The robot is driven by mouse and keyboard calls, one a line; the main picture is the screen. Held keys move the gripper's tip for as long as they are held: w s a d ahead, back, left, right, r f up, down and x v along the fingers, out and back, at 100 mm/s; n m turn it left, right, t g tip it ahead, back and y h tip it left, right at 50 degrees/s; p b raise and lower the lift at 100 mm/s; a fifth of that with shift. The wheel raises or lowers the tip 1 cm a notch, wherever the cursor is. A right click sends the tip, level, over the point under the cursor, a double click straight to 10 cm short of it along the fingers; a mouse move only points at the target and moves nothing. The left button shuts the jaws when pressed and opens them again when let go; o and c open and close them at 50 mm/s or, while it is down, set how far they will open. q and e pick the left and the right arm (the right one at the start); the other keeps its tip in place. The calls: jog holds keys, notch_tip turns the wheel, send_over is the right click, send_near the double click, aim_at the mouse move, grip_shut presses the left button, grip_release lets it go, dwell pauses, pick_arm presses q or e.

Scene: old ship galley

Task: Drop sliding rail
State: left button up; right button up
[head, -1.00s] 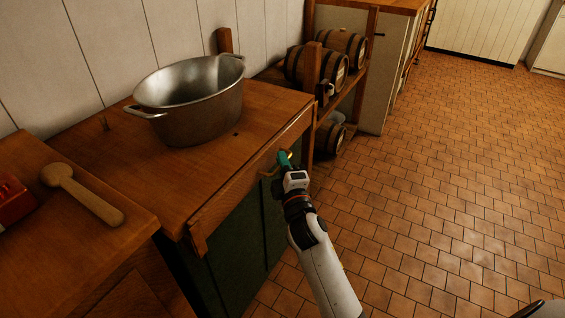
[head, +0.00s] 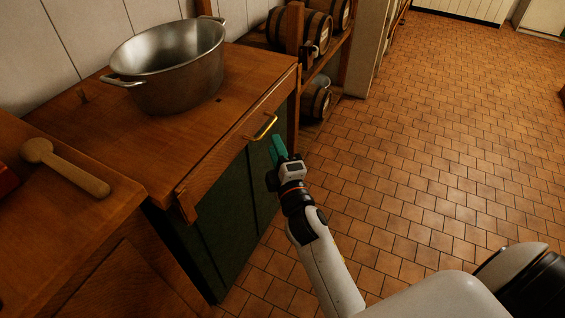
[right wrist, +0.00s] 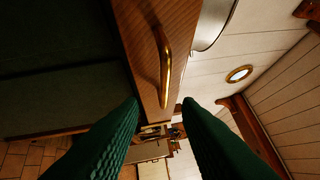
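The wooden rail (head: 222,163) runs along the front edge of the counter, above a dark green cabinet front. A brass handle (head: 265,126) is fixed on it near its right end. In the right wrist view the brass handle (right wrist: 164,66) stands out from the wooden face, ahead of the fingers. My right gripper (head: 278,148) is just below and right of the handle, apart from it. Its green fingers are spread with nothing between them in the right wrist view (right wrist: 160,115). My left gripper is not in view.
A metal pot (head: 170,65) stands on the counter (head: 135,130). A wooden spoon (head: 65,168) lies on the nearer worktop at left. Barrels (head: 300,30) sit on a rack behind. The tiled floor (head: 440,130) at right is clear.

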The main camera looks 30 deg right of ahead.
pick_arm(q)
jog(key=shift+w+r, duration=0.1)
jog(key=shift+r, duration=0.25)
pick_arm(e)
jog(key=s, duration=0.5)
jog(key=shift+a+f, duration=0.35)
